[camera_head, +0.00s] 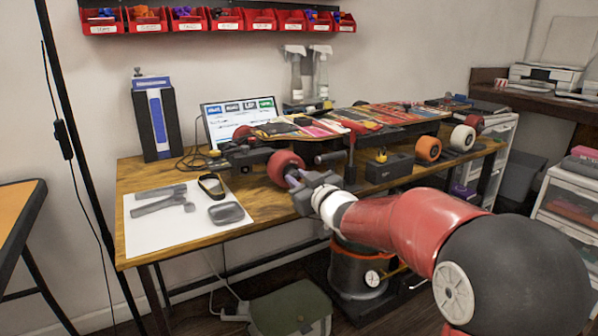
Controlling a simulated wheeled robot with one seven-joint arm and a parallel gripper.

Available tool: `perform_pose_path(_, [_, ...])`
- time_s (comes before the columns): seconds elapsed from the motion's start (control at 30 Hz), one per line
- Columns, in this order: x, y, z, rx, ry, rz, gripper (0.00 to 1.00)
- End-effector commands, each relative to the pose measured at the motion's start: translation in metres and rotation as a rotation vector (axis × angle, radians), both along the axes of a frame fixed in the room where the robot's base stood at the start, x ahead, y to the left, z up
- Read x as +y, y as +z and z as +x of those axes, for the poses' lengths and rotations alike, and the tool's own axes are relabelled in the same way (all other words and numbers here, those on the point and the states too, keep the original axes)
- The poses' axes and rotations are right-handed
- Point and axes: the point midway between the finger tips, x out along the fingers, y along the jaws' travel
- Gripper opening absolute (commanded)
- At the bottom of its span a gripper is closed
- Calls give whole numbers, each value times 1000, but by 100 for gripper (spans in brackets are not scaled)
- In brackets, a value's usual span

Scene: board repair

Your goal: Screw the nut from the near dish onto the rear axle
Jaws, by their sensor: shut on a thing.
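My gripper (293,178) is at the near side of a red wheel (283,163), by the left end of the skateboard. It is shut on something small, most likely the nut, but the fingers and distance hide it. The axle end at this wheel is hidden too; I cannot tell whether the gripper touches it. The skateboard (310,126), with a colourful patterned deck, rests raised above the workbench. A grey dish (226,213) lies on the white mat, and a dark, yellowish-rimmed dish (211,185) lies behind it. I cannot make out any nut in either.
Grey tools (160,200) lie on the white mat (180,232). A dark box (390,168) and an orange wheel (428,149) stand right of my gripper on the wooden workbench (250,187). A monitor (240,118) and spray bottles (296,75) stand behind. A green bag (290,312) is on the floor.

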Motion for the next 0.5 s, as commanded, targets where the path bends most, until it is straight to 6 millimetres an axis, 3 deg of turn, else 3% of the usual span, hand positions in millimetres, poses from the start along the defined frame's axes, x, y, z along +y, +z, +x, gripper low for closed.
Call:
perform_pose_path(0.2, [0, 0, 0, 89, 0, 126, 6])
perform_pose_path(0.5, [0, -2, 0, 97, 0, 137, 6])
